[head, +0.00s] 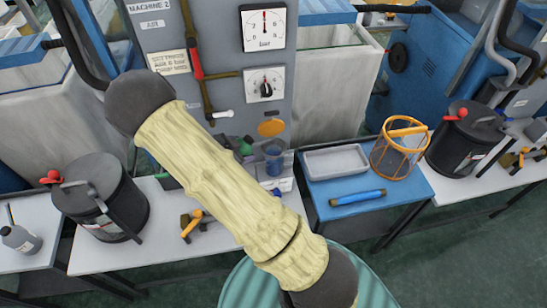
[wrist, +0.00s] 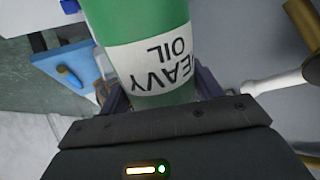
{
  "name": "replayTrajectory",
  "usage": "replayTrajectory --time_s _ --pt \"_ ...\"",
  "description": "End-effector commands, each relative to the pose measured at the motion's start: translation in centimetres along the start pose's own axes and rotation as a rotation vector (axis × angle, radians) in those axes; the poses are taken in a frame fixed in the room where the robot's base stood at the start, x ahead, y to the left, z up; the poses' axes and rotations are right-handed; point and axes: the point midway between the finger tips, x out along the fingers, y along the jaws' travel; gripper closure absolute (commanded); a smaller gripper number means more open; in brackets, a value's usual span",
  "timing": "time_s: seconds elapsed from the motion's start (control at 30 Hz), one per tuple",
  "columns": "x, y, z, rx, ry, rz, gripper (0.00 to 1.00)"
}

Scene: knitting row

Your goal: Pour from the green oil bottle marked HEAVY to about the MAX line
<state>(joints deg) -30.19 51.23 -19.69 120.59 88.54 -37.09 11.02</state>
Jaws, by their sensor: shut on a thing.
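The green oil bottle (wrist: 140,25) fills the top middle of the wrist view. Its white label reads HEAVY OIL upside down in that picture. My gripper (wrist: 160,95) is shut on the bottle, with a dark finger at each side of it. In the head view my arm covers the gripper and most of what it holds. A small dark green shape (head: 246,146) shows beside the arm; I cannot tell whether it is part of the bottle. A bluish see-through cup (head: 273,155) stands just right of it. No MAX line can be read.
A black lidded pot (head: 98,195) stands on the white bench at left. A blue table (head: 410,190) at right holds a grey tray (head: 336,161), an orange wire basket (head: 400,150) and a blue cylinder (head: 358,198). A grey machine panel with gauges (head: 264,28) rises behind the bench.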

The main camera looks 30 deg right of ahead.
Motion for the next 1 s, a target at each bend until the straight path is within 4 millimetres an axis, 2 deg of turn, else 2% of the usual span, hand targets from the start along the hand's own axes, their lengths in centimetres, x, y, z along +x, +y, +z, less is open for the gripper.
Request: replayTrajectory --time_s 0.5,1.0 --pt "0.59 0.29 0.69 -0.04 0.077 -0.001 0.67" --pt "0.76 0.39 0.53 -0.038 0.081 0.003 0.67"
